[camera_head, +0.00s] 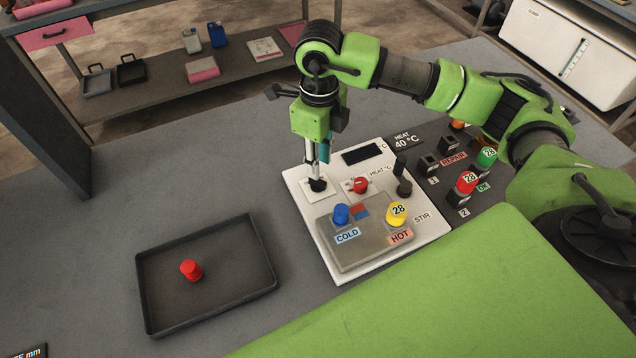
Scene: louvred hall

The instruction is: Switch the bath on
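The white bath unit (432,240) sits on the grey bench right of centre. It has a dark, blank display (363,155), a red knob (358,185) by the HEAT °C label, and a black switch (317,186) on a small white plate at its left corner. A black upright part (404,180) stands at its right side. My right gripper (317,172) points down directly over the black switch, touching or nearly touching it. Its fingertips are small and partly merge with the switch, so their opening is unclear. My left gripper is out of view.
A grey block (370,250) on the unit holds a blue-capped piece (341,214) at COLD and a yellow one (396,212) at HOT. Right is a dark rack (447,204) marked HEAT 40 °C. A black tray (225,297) holds a red piece (190,270). Bench left is clear.

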